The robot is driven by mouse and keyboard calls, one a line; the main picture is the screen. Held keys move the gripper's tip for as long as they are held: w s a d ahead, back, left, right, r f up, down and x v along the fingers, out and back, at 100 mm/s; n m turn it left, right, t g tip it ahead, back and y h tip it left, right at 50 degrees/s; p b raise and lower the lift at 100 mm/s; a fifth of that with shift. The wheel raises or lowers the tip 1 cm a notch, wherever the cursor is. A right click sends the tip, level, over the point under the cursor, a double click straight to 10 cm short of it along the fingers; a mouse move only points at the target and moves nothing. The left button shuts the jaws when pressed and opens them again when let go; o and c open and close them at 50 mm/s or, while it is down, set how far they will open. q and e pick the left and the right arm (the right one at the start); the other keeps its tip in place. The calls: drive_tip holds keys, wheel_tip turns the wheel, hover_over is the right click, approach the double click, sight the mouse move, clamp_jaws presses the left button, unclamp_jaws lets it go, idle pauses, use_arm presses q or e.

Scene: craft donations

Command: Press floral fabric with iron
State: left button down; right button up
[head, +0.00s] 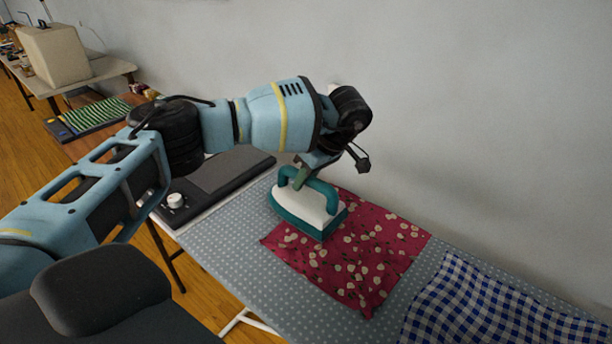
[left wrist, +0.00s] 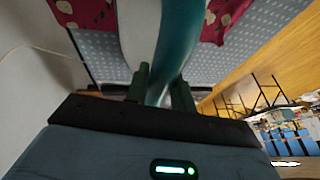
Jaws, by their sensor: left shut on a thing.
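The teal and white iron (head: 310,210) sits at the upper left part of the red floral fabric (head: 365,262), over its edge, on the dotted grey ironing board (head: 235,243). I cannot tell whether its soleplate touches the cloth. My left gripper (head: 302,178) is shut on the iron's teal handle from above. In the left wrist view the two fingers (left wrist: 162,88) stand on both sides of the teal handle (left wrist: 178,45), and red floral fabric (left wrist: 85,12) shows beyond. The fabric lies mostly flat. My right gripper is not in view.
A blue and white checked cloth (head: 475,305) lies on the board to the right of the floral fabric. A black flat device with a white knob (head: 175,201) is at the left. A grey wall (head: 480,110) rises behind the board. A table (head: 110,72) with a beige case stands far left.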

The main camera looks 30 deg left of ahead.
sight(335, 192)
use_arm(q)
drive_tip(key=shift+r, duration=0.1)
drive_tip(key=shift+s+d+p, duration=0.15)
drive_tip(key=shift+d+p, duration=0.05)
drive_tip(key=shift+d, duration=1.75)
drive_tip(key=shift+s+d+p, duration=0.15)
drive_tip(key=shift+d+p, duration=0.05)
drive_tip(key=shift+d, duration=1.75)
drive_tip(key=shift+s+d, duration=0.2)
drive_tip(key=shift+d, duration=2.75)
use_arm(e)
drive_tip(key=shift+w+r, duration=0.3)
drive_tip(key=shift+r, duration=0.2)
use_arm(q)
drive_tip(key=s+d+b, duration=0.1)
drive_tip(key=d+b, duration=0.1)
drive_tip(key=d, duration=1.1)
drive_tip(key=shift+s+d+f, duration=0.2)
drive_tip(key=shift+d+f, duration=0.15)
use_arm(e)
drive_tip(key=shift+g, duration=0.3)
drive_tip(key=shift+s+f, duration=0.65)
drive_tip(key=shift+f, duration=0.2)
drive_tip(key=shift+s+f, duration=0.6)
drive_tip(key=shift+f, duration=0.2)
use_arm(q)
drive_tip(key=shift+w+r, duration=0.1)
drive_tip(key=shift+r, duration=0.15)
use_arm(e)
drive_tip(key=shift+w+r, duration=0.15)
